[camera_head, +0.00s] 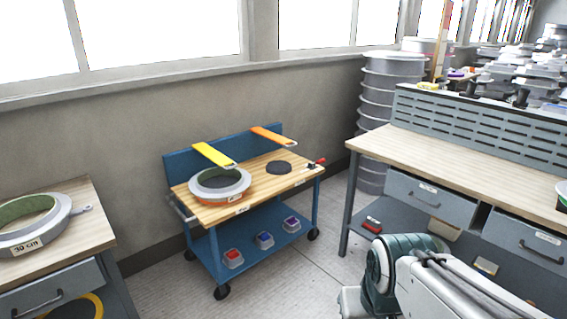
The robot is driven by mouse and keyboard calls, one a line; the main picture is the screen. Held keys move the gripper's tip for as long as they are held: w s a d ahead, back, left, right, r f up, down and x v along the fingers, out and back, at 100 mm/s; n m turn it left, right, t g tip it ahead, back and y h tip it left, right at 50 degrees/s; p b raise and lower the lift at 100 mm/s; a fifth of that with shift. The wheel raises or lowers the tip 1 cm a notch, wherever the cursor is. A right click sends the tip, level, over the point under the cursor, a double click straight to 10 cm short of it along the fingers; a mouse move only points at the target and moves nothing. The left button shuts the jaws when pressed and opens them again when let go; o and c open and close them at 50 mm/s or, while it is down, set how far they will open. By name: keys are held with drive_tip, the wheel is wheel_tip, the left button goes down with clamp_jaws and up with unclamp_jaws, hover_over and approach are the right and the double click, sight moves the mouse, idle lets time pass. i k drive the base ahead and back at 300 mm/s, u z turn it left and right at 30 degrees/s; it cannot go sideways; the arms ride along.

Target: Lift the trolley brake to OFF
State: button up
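The trolley (205,214) is blue with a wooden top and stands against the wall in the middle of the head view. A small red-handled lever (318,162) sits at the right end of its top and looks like the brake. It is too small for me to read its position or any OFF mark. My arm shows at the lower right, well apart from the trolley. My gripper's fingers do not show in this view.
On the trolley are a grey ring mould (219,197), a dark disc (279,168), yellow (213,154) and orange (270,135) strips, and small boxes below. A workbench (470,160) stands right, another bench (90,240) left. Floor in front of the trolley is clear.

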sight(321, 161)
drive_tip(key=z, duration=0.05)
drive_tip(key=i, duration=1)
drive_tip(key=z, duration=0.1)
